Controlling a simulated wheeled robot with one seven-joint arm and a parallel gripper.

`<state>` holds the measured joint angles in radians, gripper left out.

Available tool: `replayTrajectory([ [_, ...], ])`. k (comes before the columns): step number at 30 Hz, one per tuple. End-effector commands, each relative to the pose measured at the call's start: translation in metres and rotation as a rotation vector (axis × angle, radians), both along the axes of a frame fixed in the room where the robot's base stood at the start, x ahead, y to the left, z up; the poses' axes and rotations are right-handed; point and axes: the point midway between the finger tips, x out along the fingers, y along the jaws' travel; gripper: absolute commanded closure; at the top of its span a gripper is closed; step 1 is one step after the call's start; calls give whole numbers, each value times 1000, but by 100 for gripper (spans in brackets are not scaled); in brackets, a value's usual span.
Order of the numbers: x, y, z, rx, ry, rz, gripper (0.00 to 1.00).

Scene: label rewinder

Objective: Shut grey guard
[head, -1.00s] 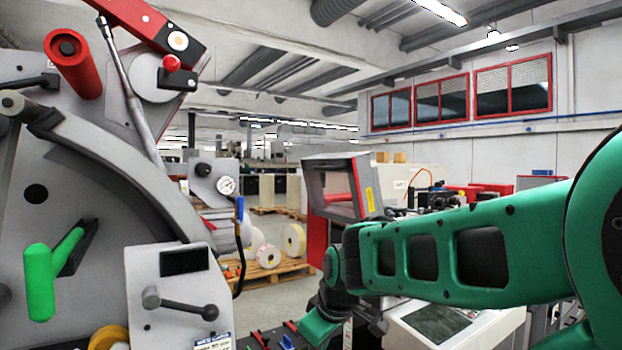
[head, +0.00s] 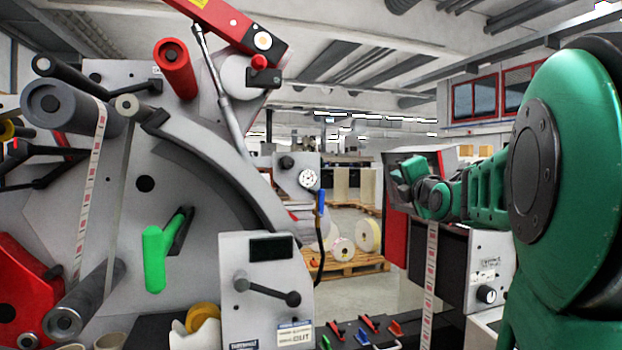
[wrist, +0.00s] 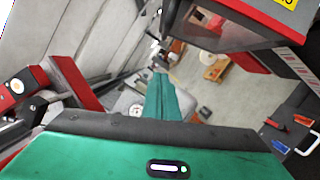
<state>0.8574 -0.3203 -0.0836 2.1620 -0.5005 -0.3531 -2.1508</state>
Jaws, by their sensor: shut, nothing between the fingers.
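The piece that looks most like the grey guard is a grey-framed hood with a window (head: 444,160), on the red-sided unit at right of centre in the head view. In the wrist view its grey frame (wrist: 222,38) hangs at the top right, with red parts and a yellow label; it looks raised. My gripper (head: 405,172) is in front of the hood in the head view, partly hidden by my wrist. In the wrist view my gripper's green fingers (wrist: 161,78) are together and empty, below and left of the frame. I see no clear contact.
A grey machine (head: 120,210) with a green lever (head: 155,258) and a red beam (head: 225,22) fills the left. A control box (head: 265,310) stands low in front. Several small coloured handles (head: 362,336) sit at the bottom. Open floor (head: 355,297) shows behind, around a pallet (head: 350,264).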

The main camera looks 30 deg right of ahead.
Motion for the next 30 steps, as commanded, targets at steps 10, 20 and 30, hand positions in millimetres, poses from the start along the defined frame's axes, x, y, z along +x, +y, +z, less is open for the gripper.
replayTrajectory([
  [10, 56, -29, 5, 5, 3, 0, 100],
  [20, 72, -63, 19, 6, 1, -3, 100],
  [30, 69, -75, 25, 5, 2, 0, 100],
])
